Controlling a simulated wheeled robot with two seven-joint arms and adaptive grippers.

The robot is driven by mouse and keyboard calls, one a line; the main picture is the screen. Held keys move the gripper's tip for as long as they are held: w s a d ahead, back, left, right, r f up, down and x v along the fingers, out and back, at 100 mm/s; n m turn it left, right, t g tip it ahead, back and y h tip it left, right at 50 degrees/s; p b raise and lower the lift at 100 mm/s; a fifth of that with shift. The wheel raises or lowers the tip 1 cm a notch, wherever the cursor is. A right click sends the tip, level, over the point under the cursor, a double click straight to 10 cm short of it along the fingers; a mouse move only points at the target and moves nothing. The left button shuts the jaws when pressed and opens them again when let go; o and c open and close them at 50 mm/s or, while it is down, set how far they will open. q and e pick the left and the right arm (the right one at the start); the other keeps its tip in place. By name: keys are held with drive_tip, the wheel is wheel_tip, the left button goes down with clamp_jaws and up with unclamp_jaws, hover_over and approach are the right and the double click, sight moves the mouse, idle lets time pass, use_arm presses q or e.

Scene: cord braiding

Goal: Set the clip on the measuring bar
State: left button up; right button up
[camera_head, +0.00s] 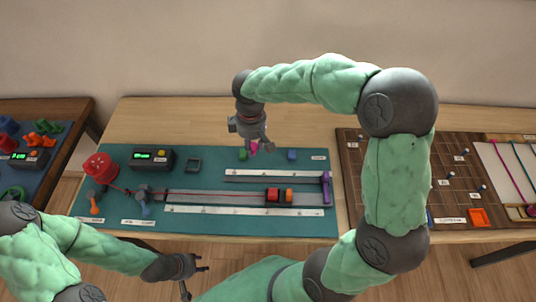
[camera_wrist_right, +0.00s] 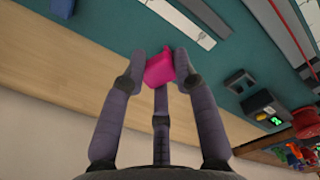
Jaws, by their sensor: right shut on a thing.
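A pink clip (camera_wrist_right: 160,68) is pinched between the fingers of my right gripper (camera_wrist_right: 160,62). In the head view the clip (camera_head: 254,147) shows as a small pink patch at the fingertips of my right gripper (camera_head: 258,150), above the mat's far edge. The fingers hide part of it. Two white marked bars lie on the mat, a far one (camera_head: 275,173) and a near one (camera_head: 245,211); I cannot tell which is the measuring bar. The clip is apart from both. My left gripper (camera_head: 196,279) is open and empty in front of the table.
The teal mat (camera_head: 110,220) bears a red spool (camera_head: 99,166), a display box (camera_head: 152,159), a grey square holder (camera_head: 193,165), a blue block (camera_head: 292,155) and a red-orange slider (camera_head: 278,195). A purple post (camera_head: 326,188) stands right. My right arm crosses the right side.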

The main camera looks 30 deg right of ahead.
drive_tip(key=b, duration=0.2)
hover_over(267, 157)
wheel_tip(267, 157, down, 6)
drive_tip(key=shift+a, duration=0.1)
wheel_tip(267, 157, down, 4)
drive_tip(key=b, duration=0.2)
drive_tip(key=shift+r+b, duration=0.2)
drive_tip(key=shift+b, duration=0.15)
drive_tip(key=shift+r, duration=0.15)
drive_tip(key=o, duration=0.7)
drive_tip(key=shift+f, duration=0.2)
drive_tip(key=shift+o, duration=0.2)
drive_tip(key=shift+r, duration=0.15)
wheel_tip(267, 157, up, 12)
drive_tip(key=p, duration=0.5)
drive_tip(key=shift+d, duration=0.2)
